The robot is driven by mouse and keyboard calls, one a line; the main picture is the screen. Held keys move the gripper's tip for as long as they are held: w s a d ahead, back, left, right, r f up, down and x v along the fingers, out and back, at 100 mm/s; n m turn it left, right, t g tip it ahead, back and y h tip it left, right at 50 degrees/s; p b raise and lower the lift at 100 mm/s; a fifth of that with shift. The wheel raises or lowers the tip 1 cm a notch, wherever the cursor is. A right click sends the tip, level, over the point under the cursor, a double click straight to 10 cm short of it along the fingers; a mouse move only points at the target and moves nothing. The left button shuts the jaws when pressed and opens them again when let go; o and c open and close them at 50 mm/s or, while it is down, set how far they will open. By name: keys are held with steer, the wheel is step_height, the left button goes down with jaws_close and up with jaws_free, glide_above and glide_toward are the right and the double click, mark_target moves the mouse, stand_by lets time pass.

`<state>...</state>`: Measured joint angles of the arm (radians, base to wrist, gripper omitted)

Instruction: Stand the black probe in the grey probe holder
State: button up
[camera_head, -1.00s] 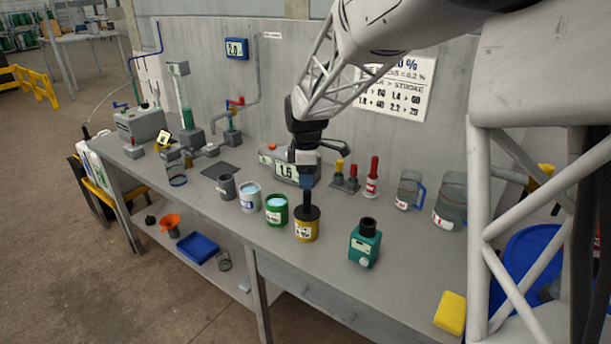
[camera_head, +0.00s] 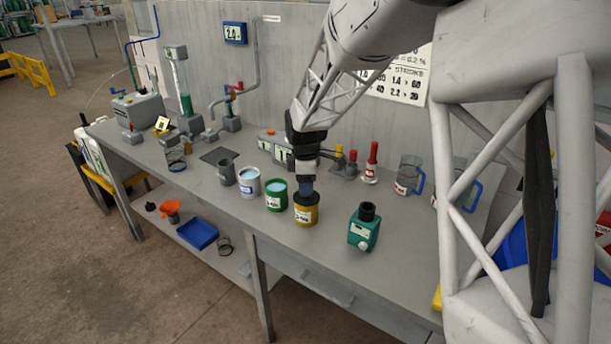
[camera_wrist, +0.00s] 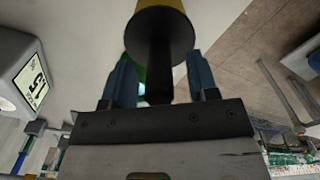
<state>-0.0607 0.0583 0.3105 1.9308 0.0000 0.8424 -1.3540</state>
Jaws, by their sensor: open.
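The black probe stands upright in the yellow pot (camera_head: 305,216), its round black collar (camera_head: 313,198) resting over the pot's top. My gripper (camera_head: 307,184) is directly above, pointing down, its blue fingers hiding the stem in the head view. In the wrist view, the black probe (camera_wrist: 158,60) has its stem between the two open blue fingers (camera_wrist: 159,85), with gaps on both sides. A dark grey cup (camera_head: 227,173), which looks like the grey probe holder, stands to the left in the row, apparently empty.
A green pot (camera_head: 276,197) is close left of the yellow pot, with a white pot (camera_head: 249,185) beyond. A teal bottle (camera_head: 363,230) stands to the right. A grey display box (camera_head: 280,148) is behind. Bench space in front is clear.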

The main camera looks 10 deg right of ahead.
steer(key=shift+f, duration=0.25)
steer(key=shift+c, duration=0.3)
jaws_close()
